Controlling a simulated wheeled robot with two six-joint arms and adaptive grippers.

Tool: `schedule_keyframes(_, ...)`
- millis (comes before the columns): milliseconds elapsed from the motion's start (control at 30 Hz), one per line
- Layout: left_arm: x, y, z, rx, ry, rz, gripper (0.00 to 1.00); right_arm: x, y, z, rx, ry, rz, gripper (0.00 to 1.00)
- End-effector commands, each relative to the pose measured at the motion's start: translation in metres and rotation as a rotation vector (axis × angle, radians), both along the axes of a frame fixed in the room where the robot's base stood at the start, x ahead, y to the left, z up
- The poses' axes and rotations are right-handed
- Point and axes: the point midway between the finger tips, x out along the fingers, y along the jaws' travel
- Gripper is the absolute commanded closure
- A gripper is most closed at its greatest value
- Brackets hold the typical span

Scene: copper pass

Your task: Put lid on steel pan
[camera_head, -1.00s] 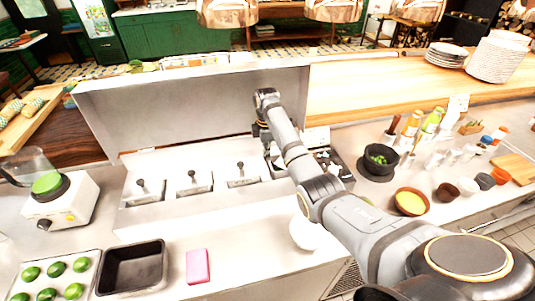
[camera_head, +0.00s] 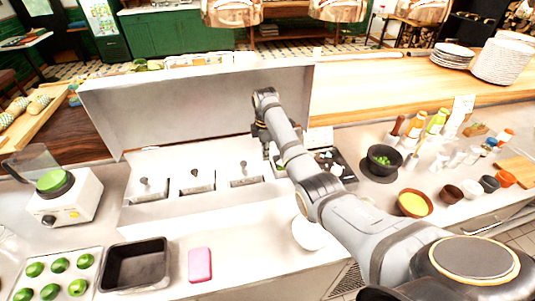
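A steel prep rail holds a row of lidded pans, each with a dark knob: the left lid (camera_head: 149,197), the middle lid (camera_head: 196,186) and the right lid (camera_head: 246,178). Right of them, an uncovered section (camera_head: 335,162) shows small light and dark pieces; my arm partly hides it. My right gripper (camera_head: 261,138) is at the back of the rail, just right of the right lid and before the raised steel panel. Its fingers are small, dark and partly hidden, so I cannot tell whether they hold anything. My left gripper is out of view.
A black tray (camera_head: 135,266), a pink block (camera_head: 200,265) and a tray of limes (camera_head: 57,275) lie in front. A blender base (camera_head: 66,204) stands left. A black bowl (camera_head: 383,159) and orange bowl (camera_head: 413,204) stand right.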

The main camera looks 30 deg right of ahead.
Motion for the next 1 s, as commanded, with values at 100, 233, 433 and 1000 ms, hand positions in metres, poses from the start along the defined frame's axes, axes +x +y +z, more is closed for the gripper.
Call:
schedule_keyframes(100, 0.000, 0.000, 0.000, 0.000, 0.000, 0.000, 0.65, 0.001, 0.003, 0.000, 0.000, 0.000, 0.000, 1.00)
schedule_keyframes(233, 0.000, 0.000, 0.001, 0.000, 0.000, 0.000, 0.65, 0.002, 0.006, 0.000, 0.000, 0.000, 0.000, 1.00)
schedule_keyframes(433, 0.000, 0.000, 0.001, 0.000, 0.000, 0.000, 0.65, 0.004, 0.010, 0.000, 0.001, 0.001, 0.001, 1.00)
schedule_keyframes(1000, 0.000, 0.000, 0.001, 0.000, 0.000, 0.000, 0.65, 0.005, 0.012, -0.001, 0.000, 0.000, 0.000, 0.92)
